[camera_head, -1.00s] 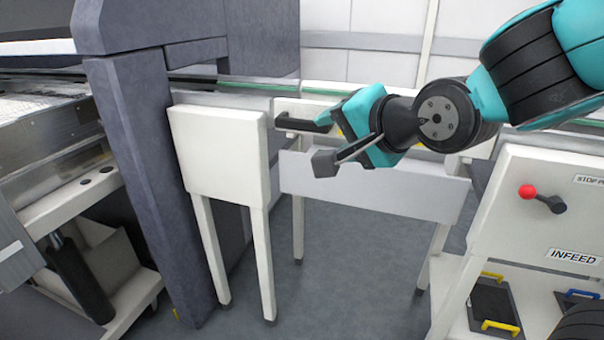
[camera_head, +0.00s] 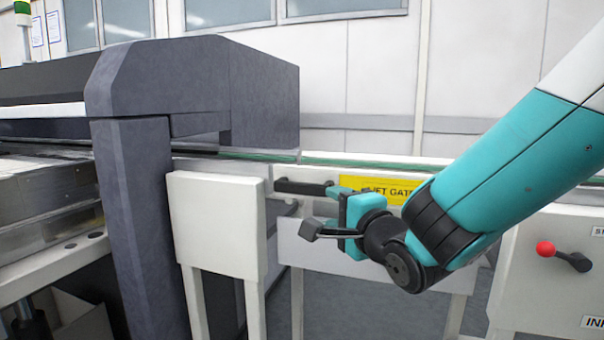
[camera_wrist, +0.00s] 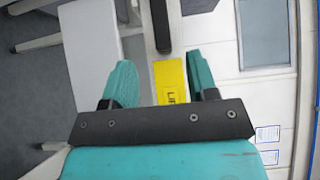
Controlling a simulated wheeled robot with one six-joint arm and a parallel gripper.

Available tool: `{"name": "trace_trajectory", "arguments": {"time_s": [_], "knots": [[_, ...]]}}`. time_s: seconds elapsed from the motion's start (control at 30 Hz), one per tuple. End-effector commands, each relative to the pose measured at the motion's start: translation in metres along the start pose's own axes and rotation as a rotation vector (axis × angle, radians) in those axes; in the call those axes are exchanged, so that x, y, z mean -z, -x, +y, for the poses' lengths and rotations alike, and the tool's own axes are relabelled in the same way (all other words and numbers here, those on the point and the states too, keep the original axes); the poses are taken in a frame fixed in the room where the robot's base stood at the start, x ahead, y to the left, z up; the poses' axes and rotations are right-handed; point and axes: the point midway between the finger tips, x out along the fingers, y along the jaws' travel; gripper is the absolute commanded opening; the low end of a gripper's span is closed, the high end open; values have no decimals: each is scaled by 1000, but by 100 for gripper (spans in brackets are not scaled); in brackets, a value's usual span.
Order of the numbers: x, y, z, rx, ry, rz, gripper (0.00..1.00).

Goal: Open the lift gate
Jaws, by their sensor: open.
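The lift gate (camera_head: 345,172) is a white section in the line with a yellow label (camera_head: 385,189) reading "LIFT GATE", partly covered by my arm. A black bar handle (camera_head: 298,187) is mounted at its left end. My gripper (camera_head: 322,211) is open and empty, in front of the gate and close to the handle's right end. In the wrist view, the handle (camera_wrist: 161,25) lies ahead of the open fingers (camera_wrist: 160,78), roughly in line with the gap between them. The yellow label (camera_wrist: 171,83) shows between the fingers. Handle and fingers appear apart.
A white panel on legs (camera_head: 218,222) stands left of the gate, beside a dark grey machine frame (camera_head: 145,220). A green-edged rail (camera_head: 330,160) runs behind the gate.

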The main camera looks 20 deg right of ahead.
Motion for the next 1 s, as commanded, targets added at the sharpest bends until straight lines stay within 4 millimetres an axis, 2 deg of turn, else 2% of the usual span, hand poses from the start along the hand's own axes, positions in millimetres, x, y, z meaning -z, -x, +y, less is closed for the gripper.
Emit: {"name": "trace_trajectory", "arguments": {"time_s": [0.03, 0.2, 0.4, 0.6, 0.8, 1.0], "knots": [[-1, -6, -7, -7, 1, -1, 53], [-2, -21, -6, -8, 3, -7, 53], [-1, -69, -2, -1, 0, -3, 53], [-1, -109, 0, 1, 1, -4, 53], [-1, -131, 1, 0, 1, -5, 53], [-2, -136, 1, -1, 2, -5, 53]]}}
